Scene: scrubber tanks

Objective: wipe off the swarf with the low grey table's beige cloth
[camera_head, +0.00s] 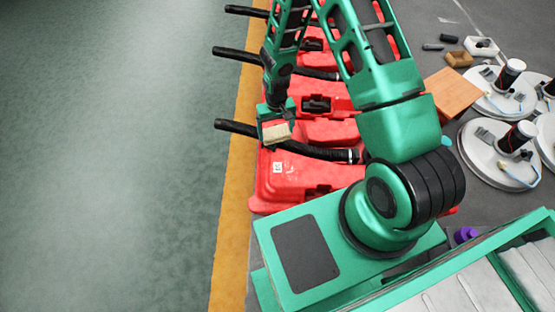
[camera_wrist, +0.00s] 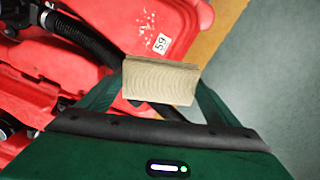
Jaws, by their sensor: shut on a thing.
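My gripper (camera_head: 275,124) is shut on a folded beige cloth (camera_head: 277,134), above the nearest red tank (camera_head: 272,188). In the wrist view the cloth (camera_wrist: 160,80) sits between the two green fingers, apart from the tank's top as far as I can tell. Small pale flecks, seemingly the swarf (camera_wrist: 149,17), lie on the red tank (camera_wrist: 110,20) beside a white label reading 59 (camera_wrist: 162,43). They show faintly in the head view (camera_head: 291,168), just below the cloth. I cannot pick out the low grey table with certainty.
Black hoses (camera_head: 235,128) stick out leftward from a row of red tanks; one passes under the cloth. A yellow floor stripe (camera_head: 231,215) and open green floor (camera_head: 110,160) lie left. White discs (camera_head: 490,160), an orange-brown block (camera_head: 453,93) and small boxes lie right.

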